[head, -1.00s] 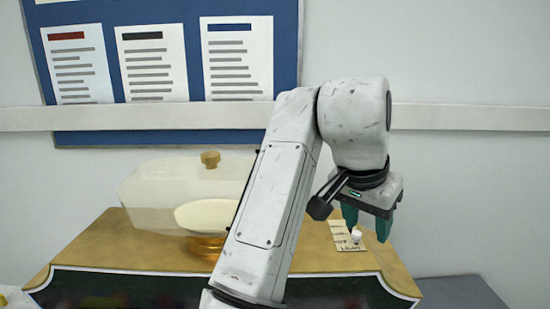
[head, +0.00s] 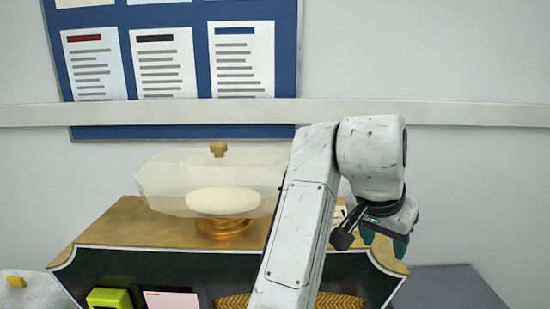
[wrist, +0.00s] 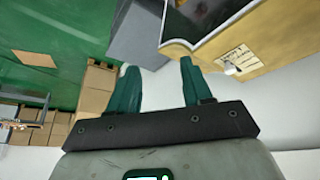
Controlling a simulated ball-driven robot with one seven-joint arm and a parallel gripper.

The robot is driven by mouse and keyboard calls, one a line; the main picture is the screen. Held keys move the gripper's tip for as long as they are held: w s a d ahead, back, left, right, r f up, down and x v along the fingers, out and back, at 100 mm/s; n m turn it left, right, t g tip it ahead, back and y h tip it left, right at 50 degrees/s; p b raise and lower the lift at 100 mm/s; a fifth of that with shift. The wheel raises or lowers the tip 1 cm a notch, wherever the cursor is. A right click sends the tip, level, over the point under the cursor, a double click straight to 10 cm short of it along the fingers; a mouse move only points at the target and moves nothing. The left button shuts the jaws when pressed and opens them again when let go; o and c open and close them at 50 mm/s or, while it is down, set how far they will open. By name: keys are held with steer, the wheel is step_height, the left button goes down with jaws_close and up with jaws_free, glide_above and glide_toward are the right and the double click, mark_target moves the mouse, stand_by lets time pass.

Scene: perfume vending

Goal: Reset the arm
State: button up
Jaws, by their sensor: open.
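My white arm (head: 300,220) rises from the bottom of the head view and bends down at the wrist. My gripper (head: 384,243) hangs at the right end of the counter with its green fingers pointing down. In the wrist view my gripper (wrist: 160,68) is open, its two fingers apart, with nothing between them. A small white item (wrist: 230,67) sits on a printed card (wrist: 238,54) on the counter, apart from the fingers. In the head view my arm hides most of that card.
The wooden counter (head: 110,235) bears a clear cover (head: 160,185) over a cream plate on a gold stand (head: 222,230). A green-yellow item (head: 108,298) is at the lower left. A grey surface (head: 450,285) lies right of the counter. Cardboard boxes (wrist: 92,88) show in the wrist view.

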steer(key=s+d+f+n, duration=0.1)
steer(key=s+d+f, duration=0.35)
steer(key=f, duration=0.35)
steer(key=s+d+f+n+h, duration=0.1)
steer(key=s+d+f+n, duration=0.15)
steer(key=d+f, duration=0.35)
steer(key=s+d+f+n, duration=0.1)
steer(key=s+d+f, duration=0.3)
steer(key=f, duration=0.5)
steer(key=s+a+f+n+y, duration=0.1)
steer(key=s+f, duration=0.3)
steer(key=s, duration=0.4)
steer(key=s+a+f+n+g+y, duration=0.1)
steer(key=s+a+f+y, duration=0.1)
steer(key=s+f, duration=0.3)
steer(key=s+a+f+n+g+y, duration=0.1)
steer(key=s+a+f, duration=0.2)
steer(key=s, duration=0.8)
step_height(320, 180, down, 2)
steer(key=shift+f+n+y, duration=0.1)
steer(key=shift+n+y, duration=0.25)
steer(key=shift+y, duration=0.05)
steer(key=shift+w, duration=0.1)
